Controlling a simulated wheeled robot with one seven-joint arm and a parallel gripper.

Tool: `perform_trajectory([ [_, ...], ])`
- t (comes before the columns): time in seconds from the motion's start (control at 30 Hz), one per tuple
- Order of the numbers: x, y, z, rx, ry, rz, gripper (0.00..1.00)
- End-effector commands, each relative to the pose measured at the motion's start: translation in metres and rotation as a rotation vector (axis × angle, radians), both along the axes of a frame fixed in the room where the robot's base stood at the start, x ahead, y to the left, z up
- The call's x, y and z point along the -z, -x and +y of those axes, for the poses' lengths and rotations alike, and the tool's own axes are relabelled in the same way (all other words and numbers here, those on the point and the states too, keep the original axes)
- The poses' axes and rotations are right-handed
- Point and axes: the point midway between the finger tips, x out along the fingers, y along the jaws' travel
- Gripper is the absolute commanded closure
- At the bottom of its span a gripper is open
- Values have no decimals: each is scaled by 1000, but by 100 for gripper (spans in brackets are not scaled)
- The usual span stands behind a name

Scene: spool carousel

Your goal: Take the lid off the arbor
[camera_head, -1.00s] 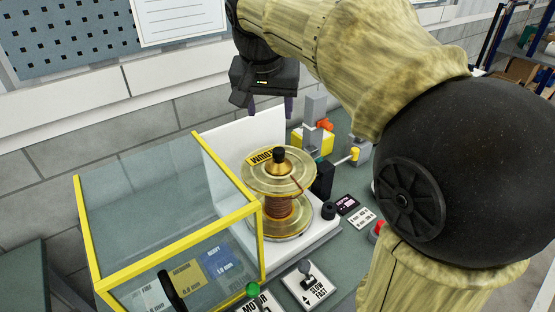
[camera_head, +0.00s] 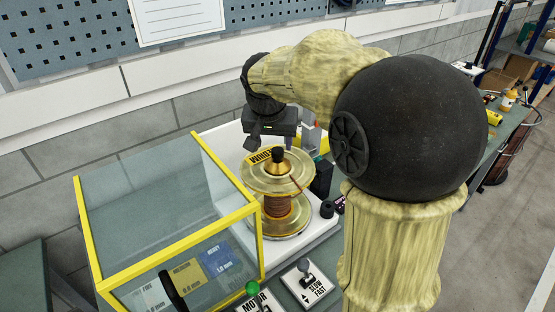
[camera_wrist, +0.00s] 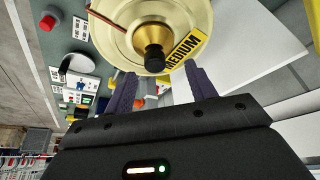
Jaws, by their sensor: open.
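A brass spool (camera_head: 277,186) wound with copper-coloured wire stands upright on a white machine base. On its top sits a brass cone-shaped lid (camera_head: 278,168) with a black knob (camera_head: 278,153), covering the arbor, which is hidden. In the wrist view the knob (camera_wrist: 154,58) lies just beyond the fingertips, roughly midway between them. My gripper (camera_wrist: 161,78) is open and empty, its two dark fingers apart. In the head view it hangs just behind and above the spool; its fingertips are mostly hidden. It does not appear to touch the knob.
A yellow-framed clear guard (camera_head: 165,240) stands open left of the spool. A yellow MEDIUM tag (camera_wrist: 186,49) lies by the knob. A black block (camera_head: 321,177) stands right of the spool. A lever panel (camera_head: 306,284) and green knob (camera_head: 252,287) are in front.

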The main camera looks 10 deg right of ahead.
Motion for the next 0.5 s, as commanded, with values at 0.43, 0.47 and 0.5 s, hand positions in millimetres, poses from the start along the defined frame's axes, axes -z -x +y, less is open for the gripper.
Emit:
perform_trajectory([
  [0.43,9,-4,-5,2,0,3,44],
  [0.47,13,-5,-7,2,0,3,44],
  [0.5,18,-7,-9,2,1,5,44],
])
